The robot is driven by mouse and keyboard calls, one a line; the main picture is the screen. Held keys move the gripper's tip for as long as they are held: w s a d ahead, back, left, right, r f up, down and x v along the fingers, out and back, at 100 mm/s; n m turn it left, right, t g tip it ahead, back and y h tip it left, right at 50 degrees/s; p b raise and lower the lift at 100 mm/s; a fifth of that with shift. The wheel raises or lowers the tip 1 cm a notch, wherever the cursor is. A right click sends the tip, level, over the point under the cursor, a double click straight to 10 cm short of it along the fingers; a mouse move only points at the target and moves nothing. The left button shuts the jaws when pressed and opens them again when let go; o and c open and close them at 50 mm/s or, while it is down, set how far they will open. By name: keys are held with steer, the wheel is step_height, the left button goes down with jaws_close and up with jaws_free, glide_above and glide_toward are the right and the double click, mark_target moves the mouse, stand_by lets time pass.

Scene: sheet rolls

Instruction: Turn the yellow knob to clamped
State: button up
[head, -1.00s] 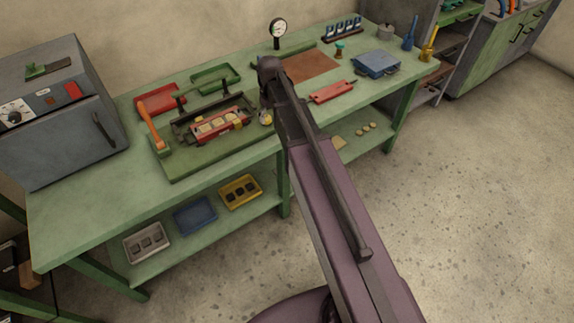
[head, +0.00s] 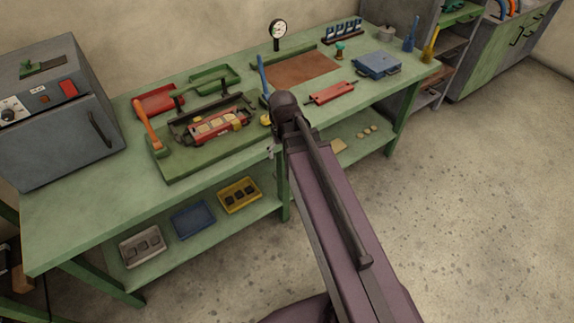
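The yellow knob (head: 265,119) is at the right end of the green fixture board (head: 215,152) on the workbench. It shows just left of my arm, which may cover part of it. Whether the knob is at clamped cannot be read at this size. A red part with yellow pieces (head: 215,126) lies in the dark fixture left of the knob. My gripper (head: 271,148) shows only as a small grey bit beside the arm, below the knob in the picture. The arm hides the rest, and its fingers cannot be made out.
An orange-handled lever (head: 147,124) stands at the fixture's left and a blue-handled one (head: 263,76) behind the knob. Red (head: 158,100) and green trays (head: 214,77) lie behind. A grey oven (head: 55,115) stands left. A red plate (head: 332,93) and blue case (head: 378,65) lie right.

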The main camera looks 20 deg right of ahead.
steer(key=shift+m, duration=0.5)
steer(key=shift+s+f+b, duration=0.2)
steer(key=shift+s+f, duration=0.05)
steer(key=shift+s, duration=0.85)
steer(key=shift+s+f+b, duration=0.2)
steer(key=shift+s+f, duration=0.05)
steer(key=shift+s, duration=0.8)
